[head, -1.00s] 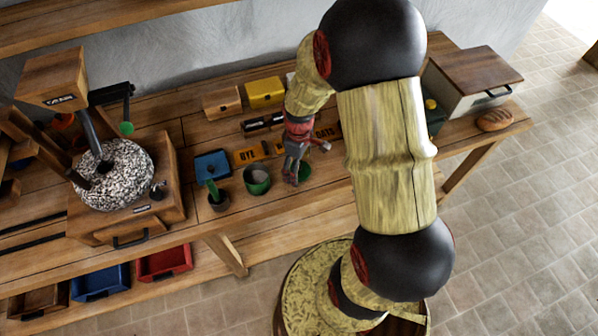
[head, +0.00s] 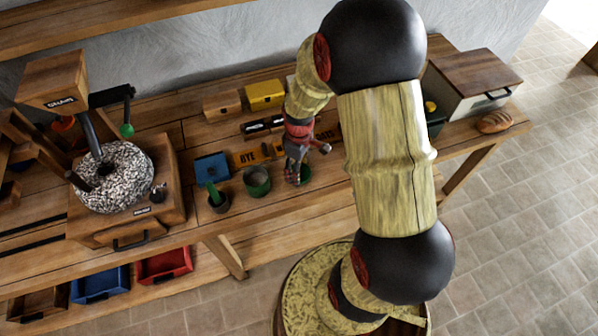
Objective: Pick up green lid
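The green lid (head: 306,173) lies on the wooden bench, just right of a green pot (head: 257,181). My gripper (head: 292,177) is low over the bench, pointing down at the lid's left side, and hides part of it. The fingertips are small and dark in this view. I cannot tell whether they touch the lid or how far apart they are.
A dark pot with a green handle (head: 216,197) and a blue box (head: 212,167) stand left of the green pot. A stone mill (head: 115,176) fills the left; a bread loaf (head: 495,122) lies far right.

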